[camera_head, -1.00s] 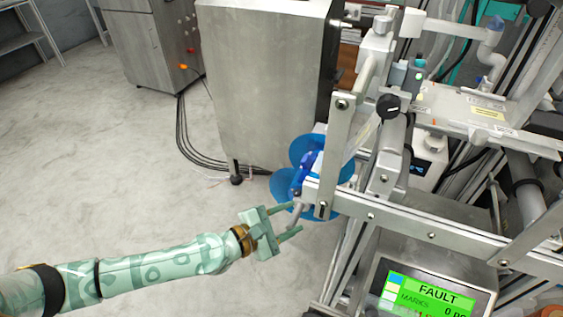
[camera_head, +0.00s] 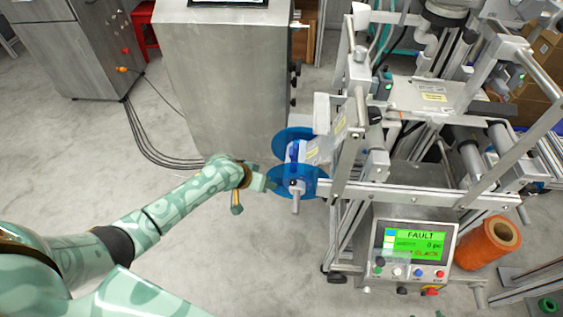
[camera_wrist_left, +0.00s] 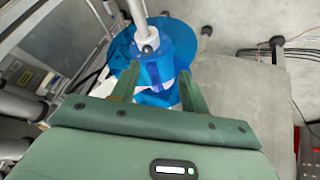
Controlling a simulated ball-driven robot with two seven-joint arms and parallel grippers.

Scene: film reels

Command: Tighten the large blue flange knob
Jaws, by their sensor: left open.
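The blue reel flanges (camera_head: 312,187) are two translucent round discs at the left end of the machine's arm. A darker blue knob part (camera_head: 294,152) shows at their centre, with a metal shaft end below it. In the left wrist view, the blue hub (camera_wrist_left: 157,68) lies ahead, around a pale shaft, with a disc behind it. My left gripper (camera_head: 262,184) is open, just left of the flanges. Its fingers in the wrist view (camera_wrist_left: 158,78) stand on either side of the lower hub; I cannot tell whether they touch it. My right gripper is not in view.
A grey metal cabinet (camera_head: 220,85) stands behind the flanges. An orange roll (camera_head: 487,243) stands at right. Floor at left is clear except for black cables (camera_head: 150,150).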

